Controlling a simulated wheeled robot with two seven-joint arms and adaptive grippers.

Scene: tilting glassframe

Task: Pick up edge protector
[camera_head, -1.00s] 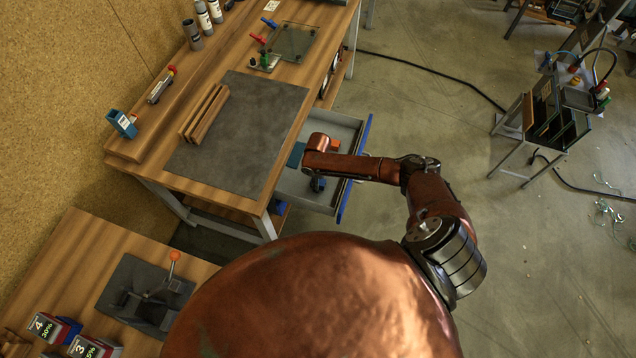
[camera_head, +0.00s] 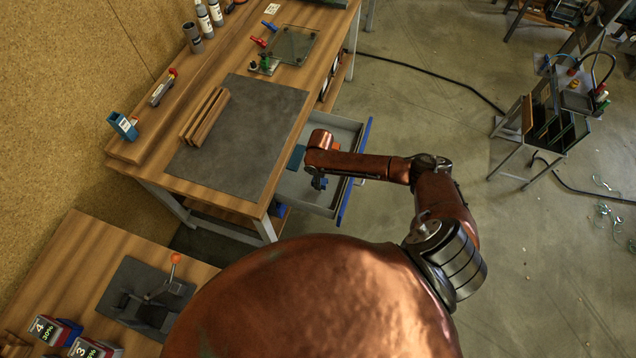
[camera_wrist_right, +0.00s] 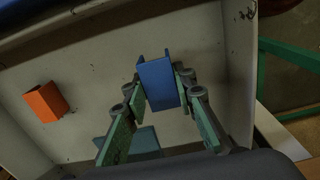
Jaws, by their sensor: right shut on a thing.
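A blue channel-shaped edge protector (camera_wrist_right: 158,82) stands out between the fingertips of my right gripper (camera_wrist_right: 160,84) in the right wrist view. The fingers are shut on its two sides. In the head view my right gripper (camera_head: 318,181) is small and partly hidden by its own arm, over the open drawer (camera_head: 346,131). I cannot tell how far the protector is above the drawer floor. My left gripper is in no view.
An orange block (camera_wrist_right: 46,102) and a teal piece (camera_wrist_right: 145,141) lie in the drawer. The drawer walls surround the gripper. The workbench with a grey mat (camera_head: 240,130) is to the left. Wooden strips (camera_head: 204,117) lie on the mat.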

